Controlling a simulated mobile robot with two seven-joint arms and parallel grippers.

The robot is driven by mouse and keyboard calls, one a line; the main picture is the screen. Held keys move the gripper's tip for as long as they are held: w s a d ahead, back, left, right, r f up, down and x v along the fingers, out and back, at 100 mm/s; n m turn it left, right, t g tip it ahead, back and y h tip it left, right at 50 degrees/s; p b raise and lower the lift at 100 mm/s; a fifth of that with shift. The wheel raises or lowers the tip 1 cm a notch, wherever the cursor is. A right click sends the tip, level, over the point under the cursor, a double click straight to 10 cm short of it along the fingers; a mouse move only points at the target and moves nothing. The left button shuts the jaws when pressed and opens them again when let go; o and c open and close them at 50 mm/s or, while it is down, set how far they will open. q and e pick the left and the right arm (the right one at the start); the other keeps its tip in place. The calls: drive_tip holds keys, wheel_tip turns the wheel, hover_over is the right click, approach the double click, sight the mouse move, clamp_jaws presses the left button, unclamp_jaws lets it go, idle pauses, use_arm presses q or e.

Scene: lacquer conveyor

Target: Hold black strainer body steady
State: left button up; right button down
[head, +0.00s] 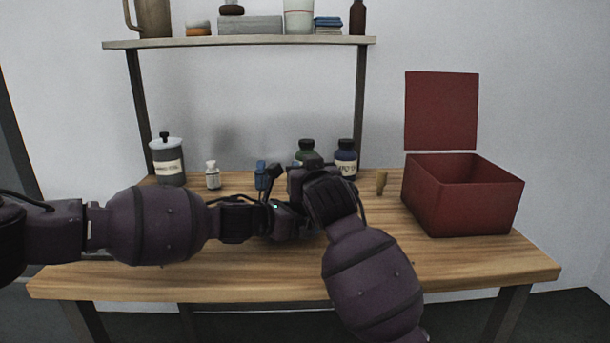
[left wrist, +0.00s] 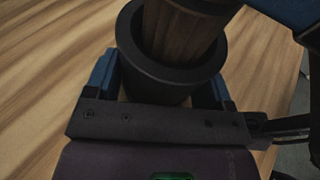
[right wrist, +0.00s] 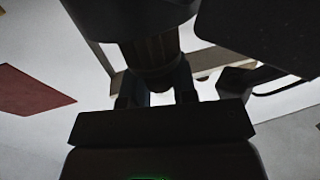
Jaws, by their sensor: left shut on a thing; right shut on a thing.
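The black strainer body (left wrist: 160,85) is a round, thick-walled open cup. In the left wrist view it sits between the two blue fingers of my left gripper (left wrist: 158,95), which is shut on it. A brown, wood-grained cylinder (left wrist: 178,35) stands inside its rim, slightly tilted. In the right wrist view, the fingers of my right gripper (right wrist: 157,85) are shut on the brown cylinder (right wrist: 152,55), with a black round part at the top of the picture. In the head view, both grippers meet over the table's middle and hide what they hold.
A red box (head: 460,205) with a raised lid stands at the table's right. A grey jar (head: 168,165), a small white bottle (head: 212,176), a green bottle (head: 306,150), a blue bottle (head: 346,158) and a small tan peg (head: 381,182) stand behind. The table front (head: 200,285) is clear.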

drive_tip(key=shift+r, duration=2.65)
drive_tip(key=shift+r, duration=0.1)
drive_tip(key=shift+r, duration=1.4)
use_arm(q)
drive_tip(key=o, duration=0.7)
drive_tip(key=shift+o, duration=0.2)
drive_tip(key=shift+a, duration=0.1)
